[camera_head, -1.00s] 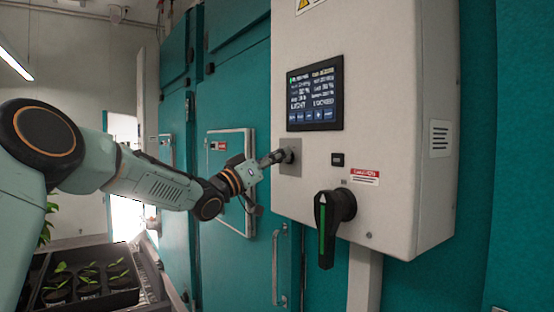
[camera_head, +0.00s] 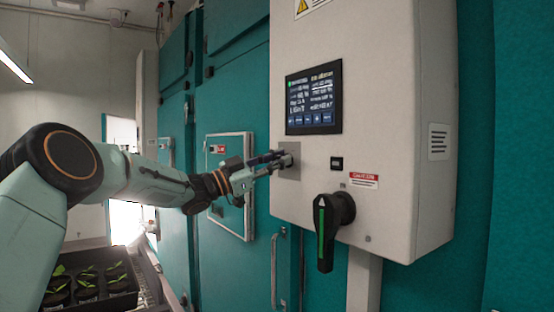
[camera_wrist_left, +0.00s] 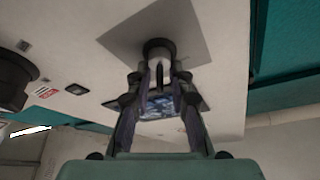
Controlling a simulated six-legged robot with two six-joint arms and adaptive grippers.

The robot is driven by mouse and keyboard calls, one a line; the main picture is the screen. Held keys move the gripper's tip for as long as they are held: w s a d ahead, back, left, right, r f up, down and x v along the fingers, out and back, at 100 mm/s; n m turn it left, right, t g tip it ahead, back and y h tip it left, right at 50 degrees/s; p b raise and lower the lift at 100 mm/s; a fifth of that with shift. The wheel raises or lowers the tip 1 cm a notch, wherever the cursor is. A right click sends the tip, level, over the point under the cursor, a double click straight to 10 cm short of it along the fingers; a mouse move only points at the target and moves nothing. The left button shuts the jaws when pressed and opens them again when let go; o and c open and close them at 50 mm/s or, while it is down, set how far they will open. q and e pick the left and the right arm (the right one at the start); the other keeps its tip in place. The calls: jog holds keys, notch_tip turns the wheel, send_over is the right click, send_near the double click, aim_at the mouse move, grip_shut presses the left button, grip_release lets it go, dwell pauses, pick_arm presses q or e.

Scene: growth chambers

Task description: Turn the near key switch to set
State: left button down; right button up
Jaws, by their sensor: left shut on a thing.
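The near key switch (camera_head: 288,156) sits on a grey square plate on the left side of the front of the white control box. My left gripper (camera_head: 276,160) reaches it from the left, with its fingertips at the switch. In the left wrist view the fingers of my left gripper (camera_wrist_left: 159,85) are closed on the key switch (camera_wrist_left: 159,58), one finger on each side. The dark round collar of the switch shows behind the fingertips. The key's exact angle and the set mark are too small to read. My right gripper is not in view.
The white control box (camera_head: 400,130) carries a lit screen (camera_head: 314,97) above and a black rotary handle with a green stripe (camera_head: 325,230) at lower right. A teal door with a handle (camera_head: 279,270) stands below left. A tray of seedlings (camera_head: 120,299) is at lower left.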

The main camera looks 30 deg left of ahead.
pick_arm(q)
jog(key=shift+m, duration=0.3)
jog(key=shift+f, duration=0.1)
jog(key=c, duration=1.5)
grip_release()
jog(key=v, duration=1.2)
jog(key=shift+a, duration=0.1)
